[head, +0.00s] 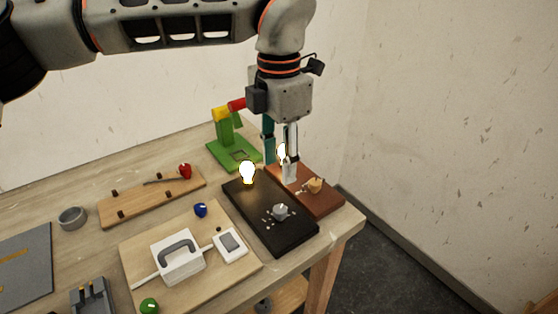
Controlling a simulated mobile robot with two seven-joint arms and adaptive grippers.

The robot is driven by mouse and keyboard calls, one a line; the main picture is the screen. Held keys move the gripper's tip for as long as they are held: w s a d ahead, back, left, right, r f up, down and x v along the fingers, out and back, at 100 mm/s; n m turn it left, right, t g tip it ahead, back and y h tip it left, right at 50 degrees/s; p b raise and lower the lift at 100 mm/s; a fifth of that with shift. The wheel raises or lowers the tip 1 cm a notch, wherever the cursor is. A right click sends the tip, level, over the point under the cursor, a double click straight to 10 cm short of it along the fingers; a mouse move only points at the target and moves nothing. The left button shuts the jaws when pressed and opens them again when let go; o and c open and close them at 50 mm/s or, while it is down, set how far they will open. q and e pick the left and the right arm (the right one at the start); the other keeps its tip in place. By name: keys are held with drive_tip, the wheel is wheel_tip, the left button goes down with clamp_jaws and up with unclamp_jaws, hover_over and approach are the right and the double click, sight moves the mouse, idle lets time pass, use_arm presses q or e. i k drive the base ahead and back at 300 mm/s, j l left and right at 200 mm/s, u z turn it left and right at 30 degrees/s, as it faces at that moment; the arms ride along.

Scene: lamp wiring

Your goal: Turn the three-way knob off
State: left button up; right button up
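A grey knob (281,211) with white marks around it sits on a black board (291,238), near its front end. A lit bulb (247,171) stands at the back of that board. A tan knob (315,185) sits on a red-brown board (325,204) to the right. I cannot tell from the markings which knob is the three-way one. My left gripper (280,165) points down over the back of the red-brown board, behind and left of the tan knob. Its fingers are apart, and a second lit bulb (282,152) shows partly between them. My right gripper is not in view.
A green stand (232,153) with yellow and red parts is close behind my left gripper. A board with a white handled box (178,257) and a switch (230,244) lies front left. A wooden bar board (150,200) lies behind it. The table's right edge is close.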

sight(315, 186)
drive_tip(key=k, duration=1)
